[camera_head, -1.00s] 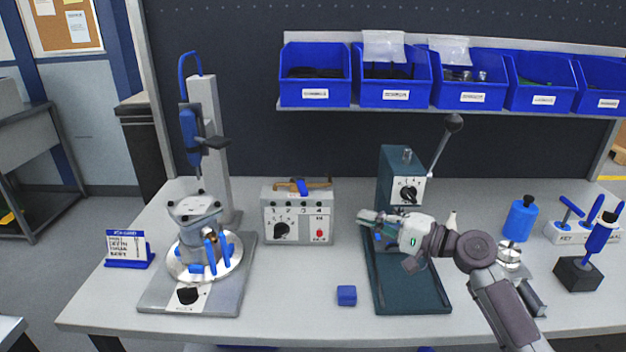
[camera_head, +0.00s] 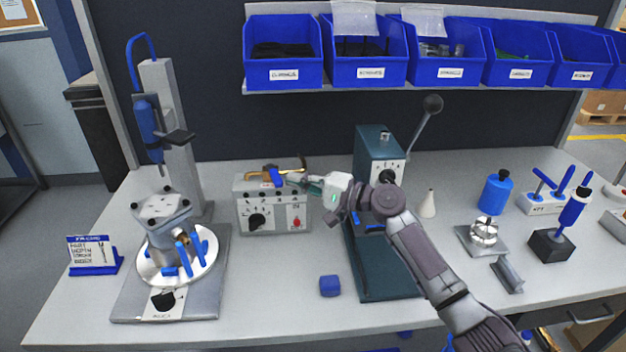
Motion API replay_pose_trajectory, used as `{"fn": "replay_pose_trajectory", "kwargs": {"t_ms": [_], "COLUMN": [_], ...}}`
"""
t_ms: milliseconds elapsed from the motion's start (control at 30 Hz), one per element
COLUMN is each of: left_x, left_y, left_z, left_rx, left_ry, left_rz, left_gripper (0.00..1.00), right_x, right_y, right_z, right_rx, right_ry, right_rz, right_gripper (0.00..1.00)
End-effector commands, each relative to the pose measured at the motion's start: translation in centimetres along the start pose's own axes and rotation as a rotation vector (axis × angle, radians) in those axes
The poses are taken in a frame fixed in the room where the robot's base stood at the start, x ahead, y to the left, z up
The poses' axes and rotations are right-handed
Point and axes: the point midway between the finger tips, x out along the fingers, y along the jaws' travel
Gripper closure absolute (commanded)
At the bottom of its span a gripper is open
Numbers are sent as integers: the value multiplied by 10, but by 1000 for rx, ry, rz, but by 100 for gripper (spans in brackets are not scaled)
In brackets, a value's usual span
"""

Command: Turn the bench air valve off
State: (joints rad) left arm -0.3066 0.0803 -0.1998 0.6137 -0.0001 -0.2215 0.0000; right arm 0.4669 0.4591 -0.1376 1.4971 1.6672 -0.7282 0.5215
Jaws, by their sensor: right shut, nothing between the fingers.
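The air valve shows as a blue handle (camera_head: 275,177) on a brass pipe (camera_head: 298,168) behind the top of a grey control box (camera_head: 245,212). My right gripper (camera_head: 288,180) is shut and empty. Its fingertips are at the right side of the blue handle, above the box's top edge. I cannot tell whether they touch the handle. The fingers partly cover the valve, so the handle's exact angle is hard to see. My left gripper is not in view.
A green press (camera_head: 380,280) stands under my right forearm. A round-plate fixture (camera_head: 215,305) with a tall stand is at left. A blue block (camera_head: 330,286) lies at the front. Blue bins (camera_head: 370,75) hang above. A white cone (camera_head: 428,205) and blue bottle (camera_head: 495,193) stand right.

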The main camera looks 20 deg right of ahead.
Motion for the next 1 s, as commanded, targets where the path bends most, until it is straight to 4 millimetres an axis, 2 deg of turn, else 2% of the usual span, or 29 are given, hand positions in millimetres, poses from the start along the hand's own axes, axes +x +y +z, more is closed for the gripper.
{"fn": "replay_pose_trajectory", "kwargs": {"t_ms": [100, 200, 467, 700, 800, 1000], "left_x": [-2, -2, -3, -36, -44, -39], "left_y": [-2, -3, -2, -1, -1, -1], "left_z": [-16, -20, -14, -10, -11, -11], "left_rx": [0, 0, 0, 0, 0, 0], "left_ry": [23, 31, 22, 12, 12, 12], "left_rz": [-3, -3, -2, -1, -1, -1], "left_gripper": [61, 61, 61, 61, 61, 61], "right_x": [7, 8, 8, 13, 15, 20], "right_y": [0, 0, 0, -5, -4, 0], "right_z": [0, 0, 1, 10, 16, 23], "right_rx": [1, 0, 0, 5, 3, 1], "right_ry": [0, 0, 2, 98, 136, 139], "right_rz": [0, 0, 0, 4, 0, -1], "right_gripper": [100, 100, 100, 100, 100, 100]}}
